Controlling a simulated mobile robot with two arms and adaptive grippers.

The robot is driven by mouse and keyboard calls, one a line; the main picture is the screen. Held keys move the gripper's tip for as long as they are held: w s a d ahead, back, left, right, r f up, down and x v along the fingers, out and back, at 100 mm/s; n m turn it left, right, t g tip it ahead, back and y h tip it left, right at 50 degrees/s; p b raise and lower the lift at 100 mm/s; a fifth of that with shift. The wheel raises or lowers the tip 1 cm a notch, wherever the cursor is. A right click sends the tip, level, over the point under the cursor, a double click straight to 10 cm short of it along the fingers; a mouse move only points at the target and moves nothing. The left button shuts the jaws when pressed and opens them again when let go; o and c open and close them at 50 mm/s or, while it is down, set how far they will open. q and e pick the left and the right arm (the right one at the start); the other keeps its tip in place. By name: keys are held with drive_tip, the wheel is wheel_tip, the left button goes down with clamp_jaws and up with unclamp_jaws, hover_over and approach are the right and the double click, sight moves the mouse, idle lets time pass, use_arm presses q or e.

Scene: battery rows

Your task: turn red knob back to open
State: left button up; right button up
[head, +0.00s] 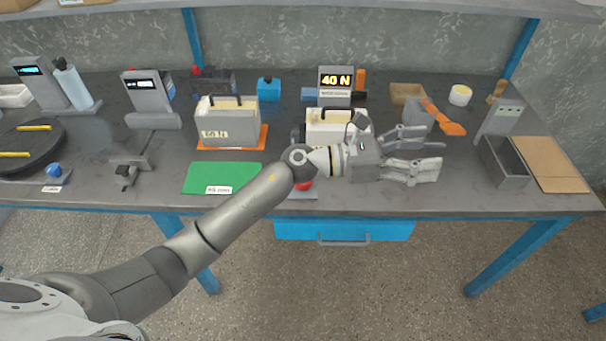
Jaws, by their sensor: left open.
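A red part (304,185), which looks like the red knob, sits near the table's front edge, below a grey-and-white battery box (324,121). My right gripper is not in the view.
A display reading 40 N (336,81) stands behind the battery box. A green mat (221,178) and a second battery box (228,119) are to the left. A grey open bin (505,163) and an orange-handled tool (443,117) are to the right. A blue knob (53,170) is at far left.

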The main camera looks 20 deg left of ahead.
use_arm(q)
drive_tip(key=a+f+m+g+y, duration=0.6)
drive_tip(key=f+m+y, duration=0.35)
drive_tip(key=m, duration=0.25)
drive_tip(key=w+a+m+y, duration=0.2)
drive_tip(key=a+y, duration=0.2)
drive_tip(key=a, duration=0.5)
drive_tip(key=w+a+m+y, duration=0.1)
drive_tip(key=w+a+y, duration=0.3)
drive_tip(key=a, duration=0.5)
drive_tip(key=shift+y, duration=0.35)
drive_tip(key=f, duration=0.3)
drive_tip(key=s+f+p, duration=0.1)
drive_tip(key=f, duration=0.2)
drive_tip(key=f+p, duration=0.1)
drive_tip(key=f, duration=0.3)
drive_tip(key=shift+s+f, duration=0.1)
drive_tip(key=shift+s, duration=0.1)
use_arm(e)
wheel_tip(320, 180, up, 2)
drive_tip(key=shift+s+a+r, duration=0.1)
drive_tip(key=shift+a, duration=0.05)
use_arm(q)
drive_tip(key=c, duration=1)
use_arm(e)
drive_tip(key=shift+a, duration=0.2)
